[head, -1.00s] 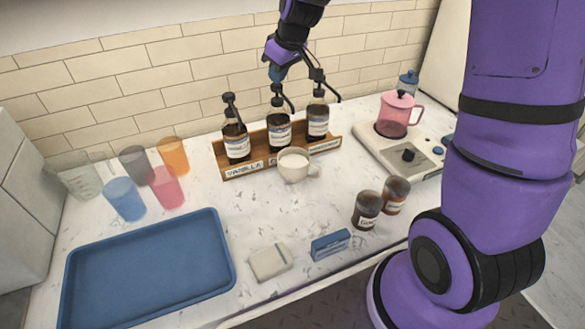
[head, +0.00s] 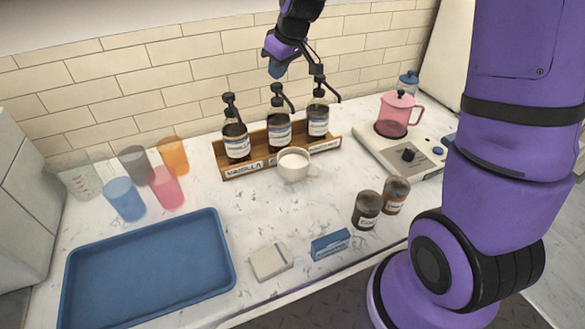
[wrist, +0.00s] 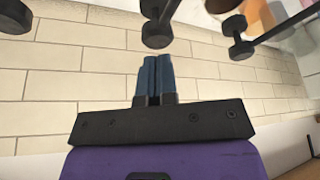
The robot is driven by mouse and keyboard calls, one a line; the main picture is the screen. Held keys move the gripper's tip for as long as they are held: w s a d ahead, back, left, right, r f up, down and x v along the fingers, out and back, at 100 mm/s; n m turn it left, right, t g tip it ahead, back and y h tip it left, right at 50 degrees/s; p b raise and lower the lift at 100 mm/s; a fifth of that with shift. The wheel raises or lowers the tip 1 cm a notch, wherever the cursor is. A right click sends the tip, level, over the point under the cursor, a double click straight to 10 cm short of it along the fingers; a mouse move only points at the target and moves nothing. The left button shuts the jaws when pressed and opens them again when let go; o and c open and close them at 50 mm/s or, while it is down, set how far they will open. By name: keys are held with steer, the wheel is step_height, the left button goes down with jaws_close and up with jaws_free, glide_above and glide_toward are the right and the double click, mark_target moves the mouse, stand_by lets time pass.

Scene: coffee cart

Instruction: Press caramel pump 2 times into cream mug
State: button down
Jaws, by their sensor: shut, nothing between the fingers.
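The cream mug (head: 294,166) stands upright on the counter, in front of the middle pump bottle (head: 279,136). Three dark pump bottles stand in a wooden rack; the left bottle (head: 236,148) is behind a VANILLA label. The mug partly hides the middle label, and I cannot read the right one, so I cannot tell which is caramel. The middle pump head (head: 277,89) has its spout turned toward the front right. My gripper (head: 277,71) is shut and empty, just above that pump head and apart from it. In the wrist view its fingertips (wrist: 155,60) are together near a pump head (wrist: 157,34).
The right bottle (head: 318,122) is close beside the middle one. A pink pot (head: 396,116), two brown jars, several cups and a blue tray (head: 150,270) stand apart.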

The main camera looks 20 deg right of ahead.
steer(key=shift+f, duration=1.35)
steer(key=shift+r, duration=1.5)
steer(key=shift+r, duration=3)
